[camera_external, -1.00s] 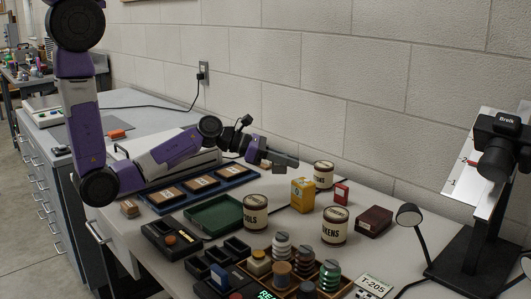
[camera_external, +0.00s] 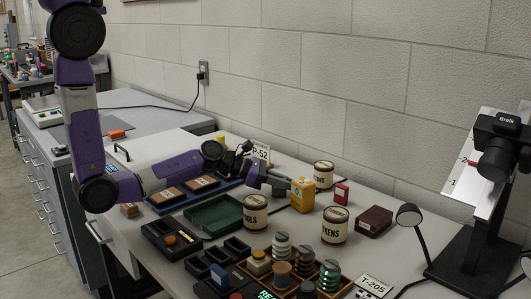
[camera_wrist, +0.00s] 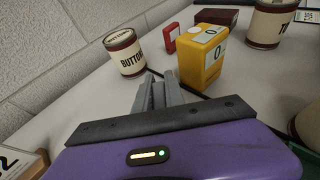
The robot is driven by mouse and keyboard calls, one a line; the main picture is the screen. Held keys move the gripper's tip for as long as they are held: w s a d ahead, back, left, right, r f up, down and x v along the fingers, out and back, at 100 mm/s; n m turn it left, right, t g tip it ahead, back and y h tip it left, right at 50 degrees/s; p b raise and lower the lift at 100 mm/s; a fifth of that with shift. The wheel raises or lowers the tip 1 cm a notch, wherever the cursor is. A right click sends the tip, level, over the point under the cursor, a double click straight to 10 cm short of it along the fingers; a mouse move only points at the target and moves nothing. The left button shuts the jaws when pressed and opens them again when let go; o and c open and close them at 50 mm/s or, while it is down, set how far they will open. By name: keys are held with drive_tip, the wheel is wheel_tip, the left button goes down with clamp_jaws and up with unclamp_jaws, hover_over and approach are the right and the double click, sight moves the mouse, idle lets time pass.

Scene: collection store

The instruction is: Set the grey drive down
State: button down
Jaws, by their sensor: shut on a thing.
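My gripper (camera_external: 268,184) is low over the table, just left of a yellow box (camera_external: 301,194), and shut on a small grey thing that fits the grey drive. In the wrist view the grey jaws of my gripper (camera_wrist: 160,92) point forward, between the BUTTONS tin (camera_wrist: 124,53) and the yellow box (camera_wrist: 203,58). The drive shows little apart from the jaws, which are also grey, so its outline is unclear. I cannot tell whether it touches the table.
A green tray (camera_external: 213,231), a TOOLS tin (camera_external: 255,216) and a TOKENS tin (camera_external: 335,226) stand in front of my gripper. A dark red box (camera_external: 374,221) and a small red item (camera_external: 341,194) are to the right. A P-52 card (camera_external: 260,152) stands behind.

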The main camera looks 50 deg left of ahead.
drive_tip(key=c, duration=1.4)
unclamp_jaws()
drive_tip(key=shift+r, duration=0.15)
drive_tip(key=v, duration=1.2)
drive_tip(key=shift+p, duration=0.3)
